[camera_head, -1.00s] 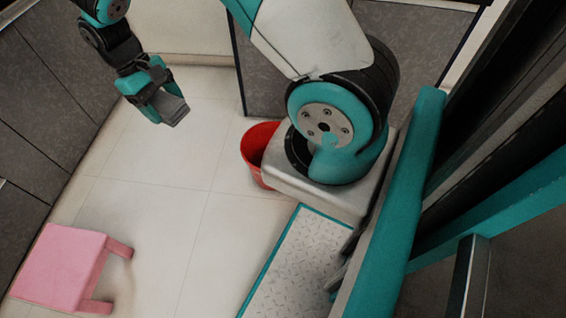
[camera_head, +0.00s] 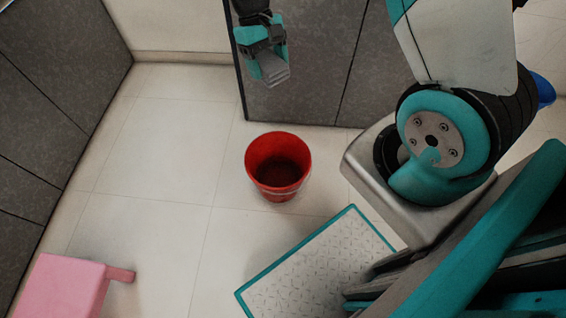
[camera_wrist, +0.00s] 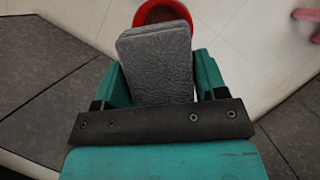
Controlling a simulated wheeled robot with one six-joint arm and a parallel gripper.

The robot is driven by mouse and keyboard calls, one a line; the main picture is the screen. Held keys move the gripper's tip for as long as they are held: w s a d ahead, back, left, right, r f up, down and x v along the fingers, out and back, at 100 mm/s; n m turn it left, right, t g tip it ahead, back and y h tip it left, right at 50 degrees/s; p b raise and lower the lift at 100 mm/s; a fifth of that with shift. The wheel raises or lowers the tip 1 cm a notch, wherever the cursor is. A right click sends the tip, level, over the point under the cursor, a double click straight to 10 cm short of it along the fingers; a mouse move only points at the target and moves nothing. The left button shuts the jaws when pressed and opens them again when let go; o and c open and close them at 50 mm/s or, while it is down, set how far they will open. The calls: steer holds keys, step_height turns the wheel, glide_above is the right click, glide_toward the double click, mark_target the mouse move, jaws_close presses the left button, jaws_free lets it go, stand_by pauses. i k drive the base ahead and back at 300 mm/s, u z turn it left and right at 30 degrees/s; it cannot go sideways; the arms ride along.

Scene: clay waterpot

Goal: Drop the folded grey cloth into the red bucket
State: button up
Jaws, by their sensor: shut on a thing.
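The red bucket (camera_head: 278,166) stands upright on the floor near the middle of the head view, and its inside looks empty. In the wrist view the red bucket (camera_wrist: 158,12) shows at the top edge, partly covered by the cloth. My gripper (camera_head: 270,72) is above and beyond the bucket in the head view, in front of the grey cabinets. It is shut on the folded grey cloth (camera_head: 274,74). The folded grey cloth (camera_wrist: 157,62) fills the space between the fingers of my gripper (camera_wrist: 160,85) in the wrist view and sticks out past them.
A pink stool (camera_head: 62,287) stands at the lower left. Grey cabinets (camera_head: 305,95) line the back and the left side. A blue object (camera_head: 543,90) shows at the far right behind my arm. Tiled floor is clear around the bucket's left side.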

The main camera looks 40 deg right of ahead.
mark_target(282, 182)
steer(key=z, duration=0.4)
steer(key=k, duration=1.25)
steer(key=z, duration=0.75)
steer(key=i, duration=1.2)
steer(key=u, duration=0.65)
steer(key=i, duration=0.55)
steer(key=u, duration=0.6)
